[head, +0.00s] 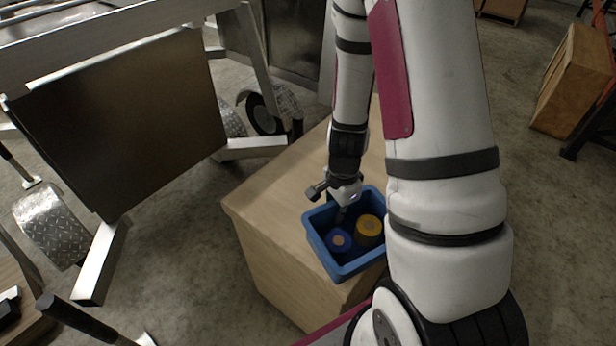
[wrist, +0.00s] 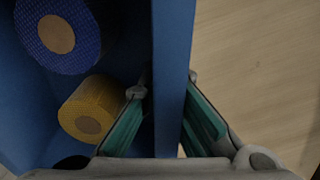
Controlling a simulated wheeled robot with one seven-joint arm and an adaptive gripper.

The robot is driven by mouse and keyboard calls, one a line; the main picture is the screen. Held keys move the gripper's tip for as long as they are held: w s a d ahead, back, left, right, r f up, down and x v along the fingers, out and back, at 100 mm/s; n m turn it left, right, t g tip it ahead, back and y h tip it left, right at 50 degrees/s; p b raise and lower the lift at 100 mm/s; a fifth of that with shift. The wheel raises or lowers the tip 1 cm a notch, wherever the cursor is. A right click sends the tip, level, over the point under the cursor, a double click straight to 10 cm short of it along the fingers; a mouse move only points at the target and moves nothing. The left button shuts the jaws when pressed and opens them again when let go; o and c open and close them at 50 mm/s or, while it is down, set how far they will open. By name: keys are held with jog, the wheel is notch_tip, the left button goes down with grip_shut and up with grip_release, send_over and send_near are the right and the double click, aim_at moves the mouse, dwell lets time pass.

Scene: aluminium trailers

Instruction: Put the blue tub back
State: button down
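The blue tub (head: 356,269) is at the top of a wooden box, near its front edge. In it are a blue roll (head: 339,240) and a yellow roll (head: 369,226); both also show in the wrist view, the blue one (wrist: 58,32) above the yellow one (wrist: 90,108). My gripper (head: 342,208) is at the tub's far wall, pointing down. In the wrist view its teal-padded fingers (wrist: 168,95) straddle the tub wall (wrist: 172,50), one inside and one outside, and look closed on it. Whether the tub's base rests on the wood is hidden.
The wooden box (head: 270,205) has bare top to the left of the tub. An aluminium trailer (head: 130,110) with wheels stands at left. Another wooden box (head: 575,80) is at far right by an orange rack. Concrete floor lies between.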

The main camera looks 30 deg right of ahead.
jog(key=shift+s, duration=0.25)
jog(key=shift+w+a+r+n, duration=0.2)
jog(key=shift+w+a+n, duration=0.05)
jog(key=shift+w+n, duration=0.15)
jog(key=w+a+r+n+p, duration=0.1)
jog(key=w+a+r+n, duration=0.7)
jog(key=n, duration=0.9)
jog(key=w+a, duration=0.2)
jog(key=w, duration=0.1)
jog(key=shift+r+p, duration=0.2)
jog(key=shift+p, duration=0.1)
jog(key=shift+a+f, duration=0.1)
jog(key=shift+a, duration=0.05)
